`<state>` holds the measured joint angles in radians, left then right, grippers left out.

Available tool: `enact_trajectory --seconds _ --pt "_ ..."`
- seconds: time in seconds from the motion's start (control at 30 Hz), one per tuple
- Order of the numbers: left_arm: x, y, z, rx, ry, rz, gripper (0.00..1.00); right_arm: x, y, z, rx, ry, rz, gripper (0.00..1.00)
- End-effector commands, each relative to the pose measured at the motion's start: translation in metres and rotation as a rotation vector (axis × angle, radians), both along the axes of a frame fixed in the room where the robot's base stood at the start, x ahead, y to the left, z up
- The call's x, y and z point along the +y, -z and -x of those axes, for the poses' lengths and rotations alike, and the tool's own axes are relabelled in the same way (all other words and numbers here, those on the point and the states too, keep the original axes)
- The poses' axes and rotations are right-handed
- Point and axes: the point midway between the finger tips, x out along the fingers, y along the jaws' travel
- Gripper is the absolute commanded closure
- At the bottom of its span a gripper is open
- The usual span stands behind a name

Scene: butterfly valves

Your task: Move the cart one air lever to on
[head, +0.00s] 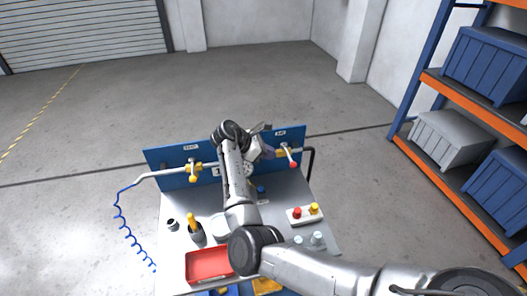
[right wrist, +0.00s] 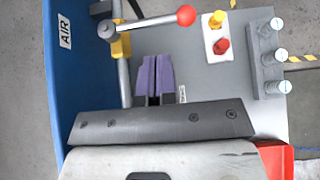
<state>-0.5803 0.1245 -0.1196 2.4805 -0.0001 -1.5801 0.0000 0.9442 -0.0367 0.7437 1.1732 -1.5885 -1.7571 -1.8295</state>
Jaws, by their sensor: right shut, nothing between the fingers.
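The cart (head: 180,216) has a blue back panel with a grey pipe along it. The air valve (head: 283,152) sits on the pipe at the right, below the AIR label (head: 280,132). Its lever ends in a red ball (head: 293,165). In the right wrist view the lever (right wrist: 150,22) points away from the panel, crosswise to the pipe, with its red ball (right wrist: 186,16) at the top. My right gripper (head: 269,152) is just left of the valve. Its purple fingers (right wrist: 153,72) are shut and empty, apart from the lever. My left gripper is not in view.
A second yellow valve (head: 194,172) is on the pipe's left. Shelving (head: 420,90) stands at the right. The floor behind the cart is clear.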

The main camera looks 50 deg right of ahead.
Motion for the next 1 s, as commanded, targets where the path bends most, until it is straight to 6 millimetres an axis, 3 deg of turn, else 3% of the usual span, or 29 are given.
enact_trajectory --seconds 0.4,1.0 --pt "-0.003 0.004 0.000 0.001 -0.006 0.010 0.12 -0.030 0.030 0.026 -0.001 0.001 0.002 1.00" --pt "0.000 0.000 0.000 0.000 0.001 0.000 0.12 -0.032 0.031 0.027 -0.001 -0.007 0.001 1.00"
